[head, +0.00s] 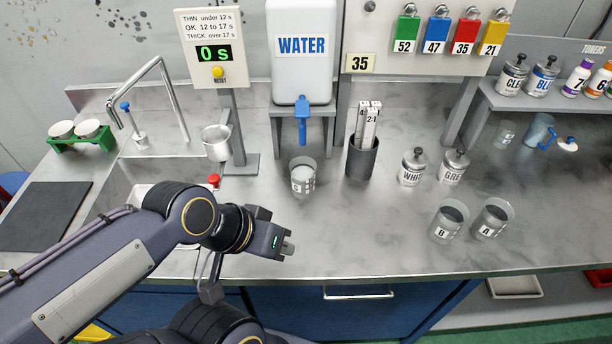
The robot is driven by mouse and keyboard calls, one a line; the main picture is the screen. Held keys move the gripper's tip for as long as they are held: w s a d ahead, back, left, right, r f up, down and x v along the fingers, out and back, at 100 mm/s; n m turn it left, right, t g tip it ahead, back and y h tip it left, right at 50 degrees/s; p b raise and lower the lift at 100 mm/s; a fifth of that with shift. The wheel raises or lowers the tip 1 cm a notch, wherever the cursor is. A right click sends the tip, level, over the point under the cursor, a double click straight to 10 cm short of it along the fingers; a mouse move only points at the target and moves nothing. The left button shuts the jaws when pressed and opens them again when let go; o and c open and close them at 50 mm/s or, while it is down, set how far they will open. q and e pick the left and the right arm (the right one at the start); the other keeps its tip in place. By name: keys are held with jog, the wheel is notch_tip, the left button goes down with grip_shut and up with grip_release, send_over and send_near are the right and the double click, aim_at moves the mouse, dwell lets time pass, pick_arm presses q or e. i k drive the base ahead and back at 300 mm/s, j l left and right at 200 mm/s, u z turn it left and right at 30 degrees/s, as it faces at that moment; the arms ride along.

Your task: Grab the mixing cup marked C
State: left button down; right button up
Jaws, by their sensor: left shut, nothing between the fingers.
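The mixing cup marked C (303,177) stands upright on the counter below the blue tap of the water tank; it is clear, with a small label low on its left side that is hard to read and something pale inside. My left gripper (289,247) is shut and empty, in front of the cup and a little to its left in the picture, apart from it. Two more cups, marked B (449,221) and A (492,218), stand at the right with dark grey contents. My right gripper is not in view.
The water tank (300,50) stands behind cup C. A dark holder with upright sticks (362,158) and the WHITE (412,168) and GREY (453,167) bottles are to the right. A sink and a metal cup on a stand (216,143) are left.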

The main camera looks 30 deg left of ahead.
aim_at(302, 170)
jog(key=j+u, duration=0.3)
jog(key=u, duration=0.2)
jog(key=k+j+u, duration=0.1)
jog(key=j+u, duration=0.2)
jog(key=u, duration=0.2)
jog(key=j+u, duration=0.3)
jog(key=u, duration=0.2)
